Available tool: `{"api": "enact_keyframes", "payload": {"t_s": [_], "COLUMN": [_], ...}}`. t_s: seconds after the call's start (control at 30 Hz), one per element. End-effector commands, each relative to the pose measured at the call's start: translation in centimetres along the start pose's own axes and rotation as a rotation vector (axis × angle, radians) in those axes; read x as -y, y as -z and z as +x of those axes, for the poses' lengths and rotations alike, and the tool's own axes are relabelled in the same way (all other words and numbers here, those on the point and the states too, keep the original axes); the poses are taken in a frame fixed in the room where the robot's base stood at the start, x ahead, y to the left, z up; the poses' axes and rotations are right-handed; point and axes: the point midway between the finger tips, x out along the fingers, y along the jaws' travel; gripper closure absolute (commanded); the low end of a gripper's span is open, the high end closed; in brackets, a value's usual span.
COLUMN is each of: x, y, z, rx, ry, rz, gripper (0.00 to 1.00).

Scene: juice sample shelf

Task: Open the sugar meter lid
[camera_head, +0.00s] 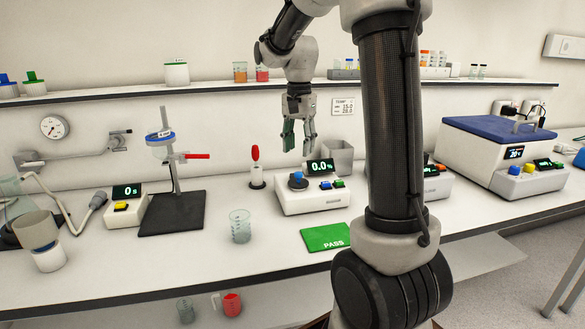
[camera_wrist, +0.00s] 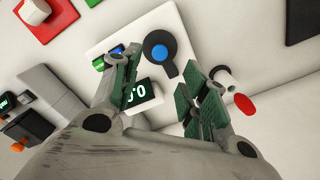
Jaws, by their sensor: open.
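The sugar meter (camera_head: 312,204) is a white box on the bench with a display reading 0.0 (camera_head: 320,167). Its lid (camera_head: 298,180) is a small dark round cover with a blue knob on the meter's top left, and it appears to lie down flat. The lid also shows in the wrist view (camera_wrist: 158,52), with a dark tab towards the display. My gripper (camera_head: 299,148) hangs above the meter, fingers down, open and empty, apart from the lid. In the wrist view my gripper (camera_wrist: 158,82) has its fingers spread on either side of the display, with the lid beyond them.
A red-topped stand (camera_head: 256,170) is left of the meter and a grey bin (camera_head: 339,158) behind it. A shelf (camera_head: 210,90) runs behind my gripper.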

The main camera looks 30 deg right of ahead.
Motion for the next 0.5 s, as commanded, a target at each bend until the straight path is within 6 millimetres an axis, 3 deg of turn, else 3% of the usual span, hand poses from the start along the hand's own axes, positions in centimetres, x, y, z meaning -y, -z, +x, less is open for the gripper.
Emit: {"api": "enact_keyframes", "payload": {"t_s": [0.17,0.5], "x": [-0.1,-0.1], "y": [-0.1,-0.1], "z": [1.5,6.8], "rx": [0.002,0.001], "ry": [-0.003,-0.002], "rz": [0.029,0.026], "gripper": [0.56,0.56]}}
